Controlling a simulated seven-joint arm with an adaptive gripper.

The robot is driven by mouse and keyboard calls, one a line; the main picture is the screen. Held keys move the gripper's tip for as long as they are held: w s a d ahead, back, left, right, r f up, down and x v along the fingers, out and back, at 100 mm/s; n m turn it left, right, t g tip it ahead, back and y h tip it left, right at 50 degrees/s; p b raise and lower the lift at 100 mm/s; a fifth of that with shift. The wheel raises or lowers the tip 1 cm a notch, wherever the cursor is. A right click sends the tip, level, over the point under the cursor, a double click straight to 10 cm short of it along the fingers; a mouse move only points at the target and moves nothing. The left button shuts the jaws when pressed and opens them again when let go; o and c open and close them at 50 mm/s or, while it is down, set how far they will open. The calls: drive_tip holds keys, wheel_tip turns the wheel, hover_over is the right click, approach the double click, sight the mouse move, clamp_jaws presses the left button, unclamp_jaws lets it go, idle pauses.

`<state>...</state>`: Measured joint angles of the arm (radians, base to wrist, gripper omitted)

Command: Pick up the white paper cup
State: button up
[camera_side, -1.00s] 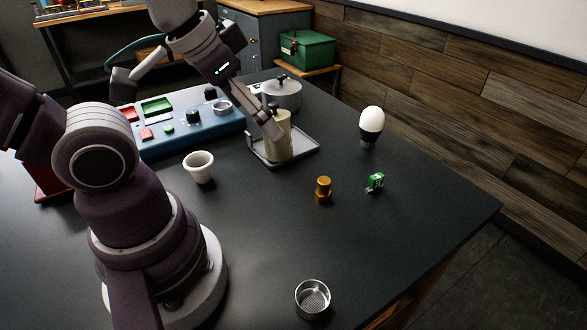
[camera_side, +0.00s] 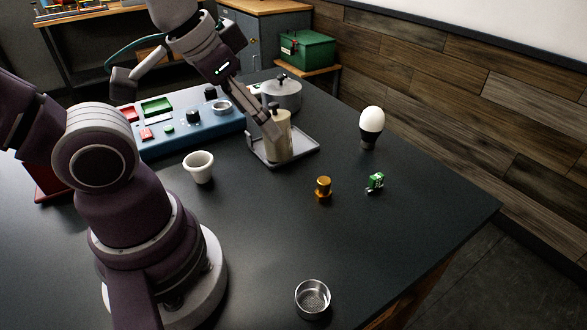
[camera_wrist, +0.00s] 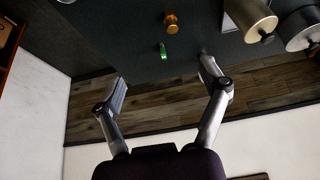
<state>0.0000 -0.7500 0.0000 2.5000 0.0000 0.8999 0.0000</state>
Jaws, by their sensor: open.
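The white paper cup (camera_side: 199,168) stands upright on the dark table, left of the metal tray and in front of the blue panel, in the side view. I cannot make it out in the wrist view. My gripper (camera_side: 271,125) is near the beige cylinder on the tray, up and to the right of the cup and well apart from it. In the wrist view my gripper (camera_wrist: 162,75) has its two fingers spread wide with nothing between them. In the side view the fingertips partly overlap the cylinder, and I cannot tell if they touch it.
The beige cylinder (camera_side: 278,140) stands on the metal tray (camera_side: 306,148), with a lidded pot (camera_side: 285,94) behind. The blue panel (camera_side: 180,145) lies behind the cup. The table's middle is clear.

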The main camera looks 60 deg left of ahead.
drive_tip(key=n+g, duration=0.5)
drive_tip(key=n, duration=1.1)
hover_over(200, 167)
wheel_tip(200, 167, down, 10)
drive_tip(key=shift+g, duration=0.3)
wheel_tip(200, 167, down, 11)
drive_tip(key=shift+r, duration=0.1)
drive_tip(key=c, duration=0.5)
